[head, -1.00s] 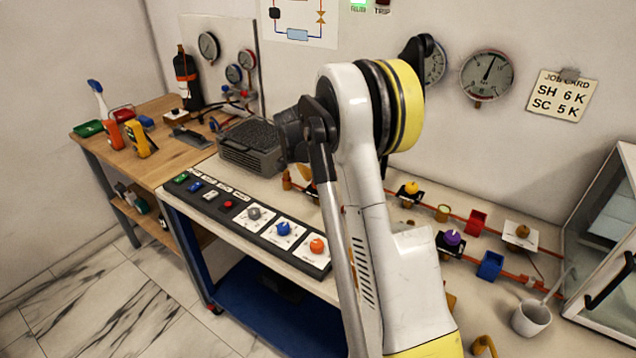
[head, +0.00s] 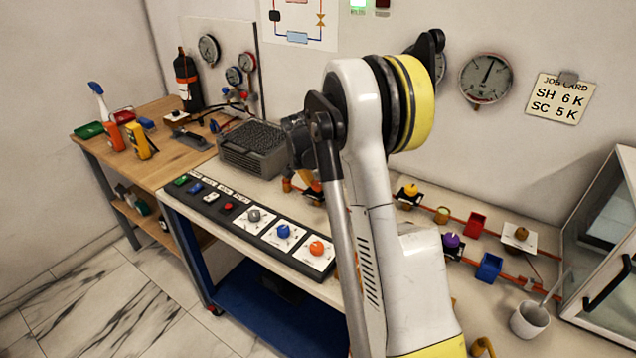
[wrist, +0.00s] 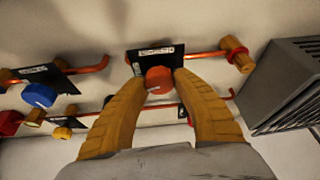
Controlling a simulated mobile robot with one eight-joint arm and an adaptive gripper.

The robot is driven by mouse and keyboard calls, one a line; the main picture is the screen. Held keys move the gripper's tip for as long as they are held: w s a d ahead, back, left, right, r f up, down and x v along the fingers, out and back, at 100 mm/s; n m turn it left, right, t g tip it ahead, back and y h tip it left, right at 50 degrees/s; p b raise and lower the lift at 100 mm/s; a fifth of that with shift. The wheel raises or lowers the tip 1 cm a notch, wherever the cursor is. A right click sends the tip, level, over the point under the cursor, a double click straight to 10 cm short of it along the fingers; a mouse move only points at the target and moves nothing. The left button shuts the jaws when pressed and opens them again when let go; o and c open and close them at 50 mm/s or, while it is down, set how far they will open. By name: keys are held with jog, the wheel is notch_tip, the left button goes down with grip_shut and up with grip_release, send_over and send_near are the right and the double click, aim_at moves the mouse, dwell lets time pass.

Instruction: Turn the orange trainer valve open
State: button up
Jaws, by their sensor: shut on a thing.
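The orange trainer valve has a round orange-red knob (wrist: 158,80) on a black labelled plate (wrist: 150,56), set in a copper pipe in the wrist view. The two tan fingers of my gripper (wrist: 160,84) stand on either side of the knob and are shut on it. In the head view a bit of orange by my arm (head: 313,184) looks like this valve, mostly hidden. The knob's exact angle is hard to read.
A blue knob (wrist: 38,95) and a yellow knob (wrist: 62,132) lie left of the valve in the wrist view. A grey finned box (head: 254,147) stands close by. The front panel carries another orange knob (head: 317,248). A white mug (head: 529,320) stands at right.

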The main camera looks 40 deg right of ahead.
jog(key=n+t+y, duration=0.1)
jog(key=n, duration=0.3)
jog(key=shift+n+p, duration=0.3)
jog(key=shift+p, duration=0.1)
jog(key=n+t+y, duration=0.1)
jog(key=n, duration=0.2)
jog(key=shift+n, duration=0.3)
jog(key=n+y, duration=0.1)
jog(key=n, duration=0.2)
jog(key=n+y+p, duration=0.1)
jog(key=n+y, duration=0.1)
jog(key=n, duration=0.2)
jog(key=shift+t, duration=0.3)
jog(key=o, duration=1.2)
jog(key=v, duration=1.2)
